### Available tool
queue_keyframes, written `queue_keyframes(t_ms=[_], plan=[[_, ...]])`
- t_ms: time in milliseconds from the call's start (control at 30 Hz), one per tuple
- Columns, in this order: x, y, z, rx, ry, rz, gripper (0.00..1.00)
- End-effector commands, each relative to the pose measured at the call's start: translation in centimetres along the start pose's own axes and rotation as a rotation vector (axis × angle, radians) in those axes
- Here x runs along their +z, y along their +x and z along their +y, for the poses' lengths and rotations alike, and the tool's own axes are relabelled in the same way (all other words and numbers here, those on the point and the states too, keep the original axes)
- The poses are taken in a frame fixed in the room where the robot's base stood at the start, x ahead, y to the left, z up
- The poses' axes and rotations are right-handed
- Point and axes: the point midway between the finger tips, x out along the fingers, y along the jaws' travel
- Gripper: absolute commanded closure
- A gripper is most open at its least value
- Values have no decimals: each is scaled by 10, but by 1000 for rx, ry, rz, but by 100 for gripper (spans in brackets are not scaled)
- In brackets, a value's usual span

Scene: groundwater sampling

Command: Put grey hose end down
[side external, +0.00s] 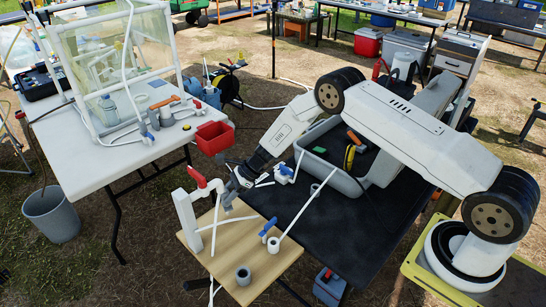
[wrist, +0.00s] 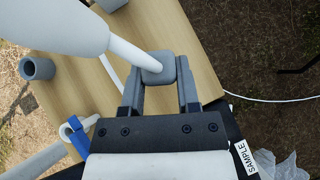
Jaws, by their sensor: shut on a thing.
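My gripper (side external: 230,197) is low over the near-left wooden board (side external: 222,245), beside a white standpipe (side external: 187,222) with a red handle. In the wrist view my gripper (wrist: 160,85) is shut on the grey hose end (wrist: 158,67), a blocky grey piece between its fingertips. A white hose (wrist: 128,52) runs from it to the upper left. In the side view the hose end is small and hard to separate from the fingers. I cannot tell whether it touches the board (wrist: 190,50).
A grey open cup (side external: 243,274) stands on the board, with a blue-handled valve (side external: 268,228) near its right edge. A black mat (side external: 345,235) and grey tub (side external: 350,183) lie to the right. A red box (side external: 213,137) hangs at the white table's edge. The board's middle has free room.

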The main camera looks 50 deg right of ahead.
Motion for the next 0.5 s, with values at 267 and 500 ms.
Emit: queue_keyframes(t_ms=[267,500], plan=[[-4,3,0,-1,-1,0,100],[-6,6,0,0,-1,0,100]])
